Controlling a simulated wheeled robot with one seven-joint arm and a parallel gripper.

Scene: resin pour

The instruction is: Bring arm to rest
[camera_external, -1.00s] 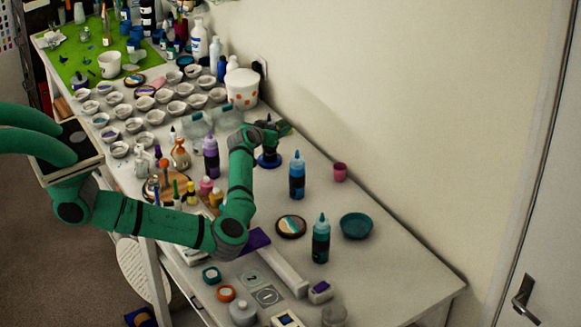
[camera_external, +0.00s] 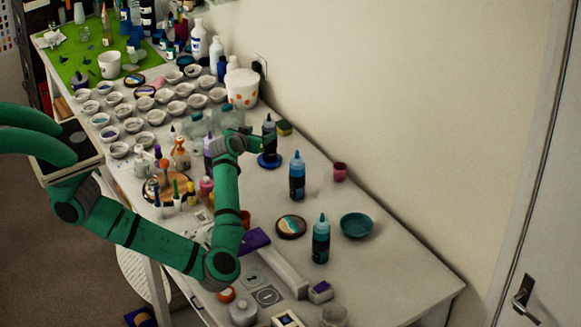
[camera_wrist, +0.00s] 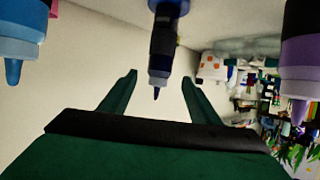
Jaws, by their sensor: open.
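My gripper (camera_wrist: 163,85) is open and empty, its two green fingers spread in the wrist view. A dark blue bottle (camera_wrist: 164,40) appears upside down in that view, its nozzle between the fingers but seemingly beyond them. In the external view the same bottle (camera_external: 269,132) stands upright on a blue round base (camera_external: 269,161), just right of my wrist. My arm reaches over the table from the left, and the fingers are hard to make out there. A purple bottle (camera_external: 208,147) is partly hidden behind my arm; it also shows in the wrist view (camera_wrist: 299,65).
Blue bottles (camera_external: 297,177) and (camera_external: 321,240), a teal bowl (camera_external: 356,226) and a pink cup (camera_external: 340,172) stand to the right on the white table (camera_external: 395,270). Several small cups (camera_external: 157,117) fill the left side. The wall (camera_external: 400,120) runs along the back.

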